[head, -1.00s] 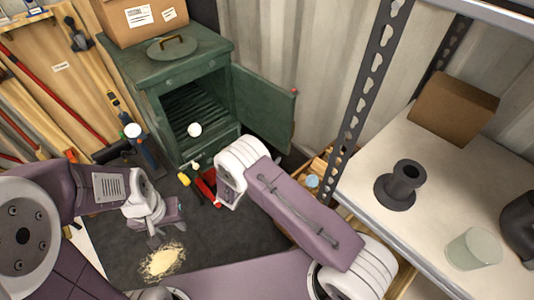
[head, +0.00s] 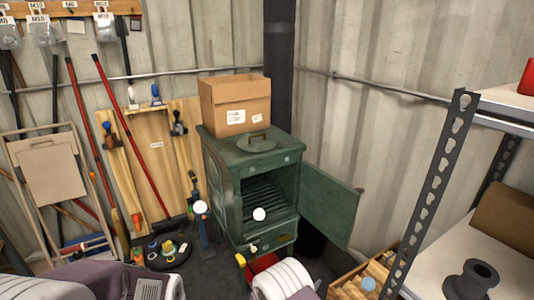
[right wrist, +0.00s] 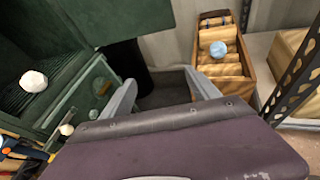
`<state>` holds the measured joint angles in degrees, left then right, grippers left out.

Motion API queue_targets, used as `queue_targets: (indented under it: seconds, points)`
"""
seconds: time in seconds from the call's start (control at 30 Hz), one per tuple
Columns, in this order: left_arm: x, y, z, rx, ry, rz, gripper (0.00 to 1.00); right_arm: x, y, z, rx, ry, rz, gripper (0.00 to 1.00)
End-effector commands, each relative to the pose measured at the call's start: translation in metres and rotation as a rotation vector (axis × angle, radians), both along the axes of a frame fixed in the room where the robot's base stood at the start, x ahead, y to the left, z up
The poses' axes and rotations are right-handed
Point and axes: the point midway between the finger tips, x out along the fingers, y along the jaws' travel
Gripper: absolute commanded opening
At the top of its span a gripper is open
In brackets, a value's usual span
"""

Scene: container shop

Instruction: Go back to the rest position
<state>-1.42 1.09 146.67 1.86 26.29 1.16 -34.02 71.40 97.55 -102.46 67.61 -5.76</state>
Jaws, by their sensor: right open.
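My right gripper (right wrist: 162,88) shows in the right wrist view. Its two grey fingers are spread apart with nothing between them, over dark floor beside the green stove. In the head view only a white and purple part of my right arm shows at the bottom middle; its fingers are hidden. A purple and white part of my left arm shows at the bottom left, and my left gripper is out of the picture.
The green stove (head: 222,192) stands with its door (head: 327,204) open and a white ball (head: 259,214) at its opening. A cardboard box (head: 252,95) sits on top. A wooden crate (right wrist: 252,68) and metal shelf (head: 427,195) stand to the right. Tools lean at left.

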Motion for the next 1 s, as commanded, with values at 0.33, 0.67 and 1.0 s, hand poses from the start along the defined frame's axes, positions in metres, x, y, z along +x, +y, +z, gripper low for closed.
queue_targets:
  seconds: [0.33, 0.67, 1.0]
  points:
    - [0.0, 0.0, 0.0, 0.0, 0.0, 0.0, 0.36, -0.043, -0.06, 0.023, 0.176, 0.031, -0.332, 0.7]
    - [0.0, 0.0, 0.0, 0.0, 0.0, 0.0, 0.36, -0.151, -0.107, 0.053, 0.59, 0.004, -0.942, 0.7]
    - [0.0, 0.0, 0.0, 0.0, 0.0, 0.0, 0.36, -0.245, -0.066, 0.093, 1.295, -0.288, -1.706, 0.7]
